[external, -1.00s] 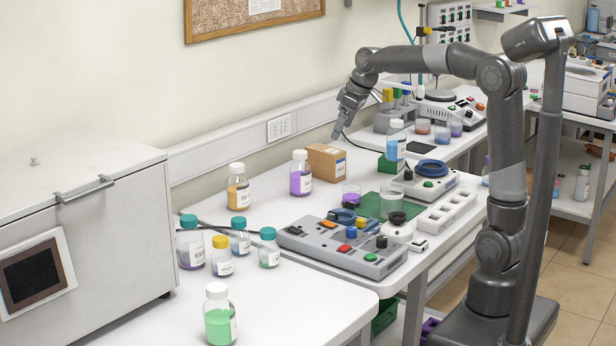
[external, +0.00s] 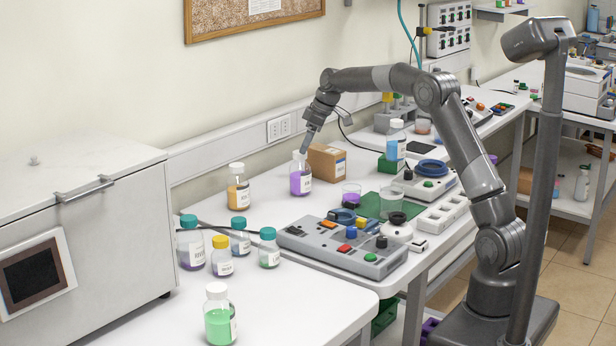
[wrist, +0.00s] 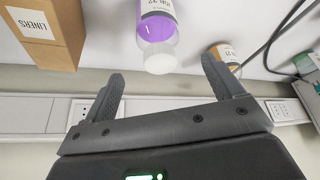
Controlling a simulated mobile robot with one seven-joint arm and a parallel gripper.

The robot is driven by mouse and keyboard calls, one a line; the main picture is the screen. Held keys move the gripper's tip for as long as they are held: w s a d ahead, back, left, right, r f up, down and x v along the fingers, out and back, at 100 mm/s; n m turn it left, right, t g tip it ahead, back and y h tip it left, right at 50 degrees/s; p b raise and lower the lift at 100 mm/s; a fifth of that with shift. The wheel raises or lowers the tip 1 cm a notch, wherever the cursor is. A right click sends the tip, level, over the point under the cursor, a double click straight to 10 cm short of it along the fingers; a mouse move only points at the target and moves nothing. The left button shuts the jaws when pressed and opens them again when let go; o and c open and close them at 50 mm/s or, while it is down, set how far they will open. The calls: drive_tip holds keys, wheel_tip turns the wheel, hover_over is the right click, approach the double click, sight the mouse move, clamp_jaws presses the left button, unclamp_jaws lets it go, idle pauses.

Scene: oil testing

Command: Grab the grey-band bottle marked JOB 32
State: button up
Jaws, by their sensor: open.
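A bottle with purple liquid and a white cap (external: 300,182) stands upright on the bench beside a cardboard box. In the wrist view the purple bottle (wrist: 157,27) is cut off by the top edge, with its pale cap end towards me. Its label seems to read JOB 32; I cannot make out a grey band. My gripper (external: 304,150) is just above this bottle, pointing down. In the wrist view my gripper (wrist: 162,70) is open and empty, its fingers on either side of the cap in the picture. I cannot tell whether they touch it.
The cardboard box (external: 326,162), marked LINERS in the wrist view, stands close on the right. An amber bottle (external: 238,187) stands to the left. Several teal- and yellow-capped bottles and a grey control box (external: 340,262) are nearer the front. Some bench is bare around the bottle.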

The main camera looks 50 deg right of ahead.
sight(297, 163)
drive_tip(key=x, duration=0.9)
drive_tip(key=shift+w+r, duration=0.1)
drive_tip(key=c, duration=1.2)
drive_tip(key=shift+c, duration=0.6)
drive_tip(key=shift+r, duration=0.15)
